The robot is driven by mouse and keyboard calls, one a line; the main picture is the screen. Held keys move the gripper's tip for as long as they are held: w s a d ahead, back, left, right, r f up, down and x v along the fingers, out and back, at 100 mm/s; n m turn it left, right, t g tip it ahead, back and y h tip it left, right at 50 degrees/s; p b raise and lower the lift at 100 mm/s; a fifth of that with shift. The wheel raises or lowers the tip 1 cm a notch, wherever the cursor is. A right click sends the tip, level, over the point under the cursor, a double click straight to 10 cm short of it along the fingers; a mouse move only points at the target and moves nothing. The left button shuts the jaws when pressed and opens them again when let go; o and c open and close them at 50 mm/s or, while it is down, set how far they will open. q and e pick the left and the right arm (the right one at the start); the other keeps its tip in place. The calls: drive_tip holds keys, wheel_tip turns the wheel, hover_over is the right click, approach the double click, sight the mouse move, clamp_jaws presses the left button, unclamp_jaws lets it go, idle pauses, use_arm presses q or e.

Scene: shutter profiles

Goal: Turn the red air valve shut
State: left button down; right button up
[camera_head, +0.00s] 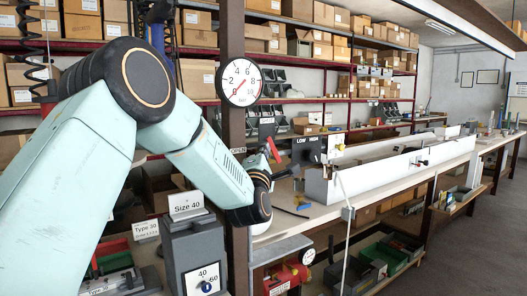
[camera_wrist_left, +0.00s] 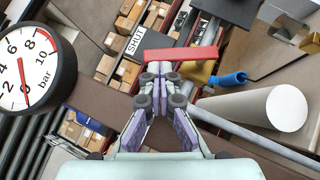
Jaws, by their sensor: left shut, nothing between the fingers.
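The red air valve handle (camera_head: 273,150) is a slim red lever beside the dark post in the head view, tilted with its upper end to the left. In the left wrist view the red handle (camera_wrist_left: 187,54) lies nearly level across a brass valve body (camera_wrist_left: 200,73). My left gripper (camera_wrist_left: 162,70) is shut and empty, its fingertips just below the handle's left end; I cannot tell whether they touch. In the head view the left gripper (camera_head: 284,173) is small and partly hidden by its wrist. A SHUT label (camera_wrist_left: 135,42) and an OPEN label (camera_head: 238,150) show. My right gripper is not in view.
A round pressure gauge (camera_head: 241,82) hangs on the post above the valve. A black LOW/HIGH box (camera_head: 308,150) stands on the bench behind. The aisle at right is clear.

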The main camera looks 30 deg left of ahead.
sight(271, 141)
use_arm(q)
drive_tip(key=shift+r, duration=0.2)
drive_tip(key=m+p, duration=0.1)
drive_tip(key=p, duration=0.1)
drive_tip(key=w+r+m+g+h+p, duration=0.1)
drive_tip(key=p, duration=0.1)
drive_tip(key=shift+d+r+m+g+h, duration=0.2)
drive_tip(key=shift+r+m+g+h, duration=0.1)
drive_tip(key=shift+w+r+m+g+p, duration=0.1)
drive_tip(key=shift+m+g+p, duration=0.2)
drive_tip(key=shift+p, duration=0.2)
drive_tip(key=shift+w+d, duration=0.15)
drive_tip(key=shift+w, duration=0.15)
drive_tip(key=shift+w+d+r, duration=0.1)
drive_tip(key=shift+w, duration=0.05)
